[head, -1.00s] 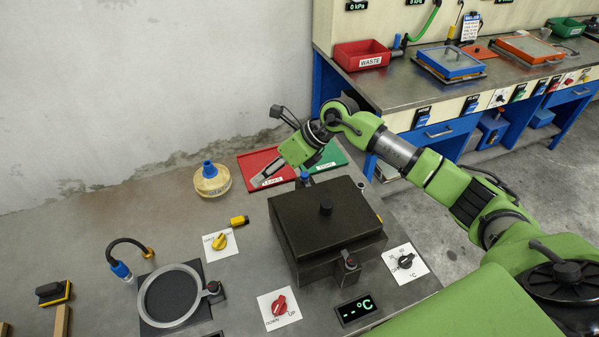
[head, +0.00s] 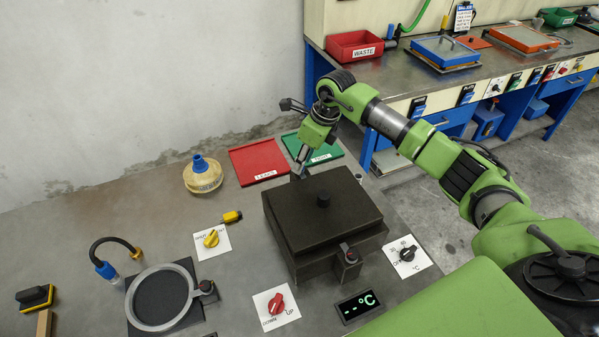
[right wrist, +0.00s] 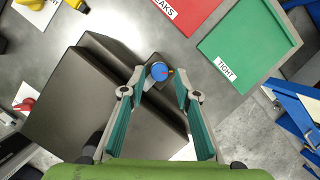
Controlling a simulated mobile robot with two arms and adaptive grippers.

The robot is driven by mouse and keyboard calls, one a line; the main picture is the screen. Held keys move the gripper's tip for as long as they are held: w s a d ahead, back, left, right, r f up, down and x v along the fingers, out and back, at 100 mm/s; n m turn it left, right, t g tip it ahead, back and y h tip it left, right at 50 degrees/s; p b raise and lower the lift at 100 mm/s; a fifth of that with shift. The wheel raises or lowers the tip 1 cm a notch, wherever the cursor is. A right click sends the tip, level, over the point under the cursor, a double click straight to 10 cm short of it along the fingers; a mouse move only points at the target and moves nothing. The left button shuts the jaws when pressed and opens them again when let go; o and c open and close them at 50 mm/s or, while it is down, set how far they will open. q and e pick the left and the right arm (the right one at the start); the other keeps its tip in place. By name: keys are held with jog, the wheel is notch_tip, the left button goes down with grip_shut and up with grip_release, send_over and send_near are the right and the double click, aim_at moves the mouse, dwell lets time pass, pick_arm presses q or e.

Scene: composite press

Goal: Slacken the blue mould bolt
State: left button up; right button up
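In the right wrist view the blue bolt (right wrist: 159,71) shows from above on a bracket at the mould's edge. My right gripper (right wrist: 162,76) is open, with one fingertip on each side of the blue bolt; I cannot tell whether they touch it. My left gripper is not in view.
A red LEAKS tray (head: 259,160) and a green TIGHT tray (head: 313,150) lie behind the mould.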

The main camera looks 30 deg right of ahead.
jog(key=shift+w+a+f, duration=0.15)
jog(key=shift+w+f, duration=0.05)
jog(key=shift+f, duration=0.5)
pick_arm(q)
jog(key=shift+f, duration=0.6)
pick_arm(e)
jog(key=shift+r, duration=0.1)
jog(key=shift+r+p, duration=0.55)
jog(key=shift+r, duration=0.65)
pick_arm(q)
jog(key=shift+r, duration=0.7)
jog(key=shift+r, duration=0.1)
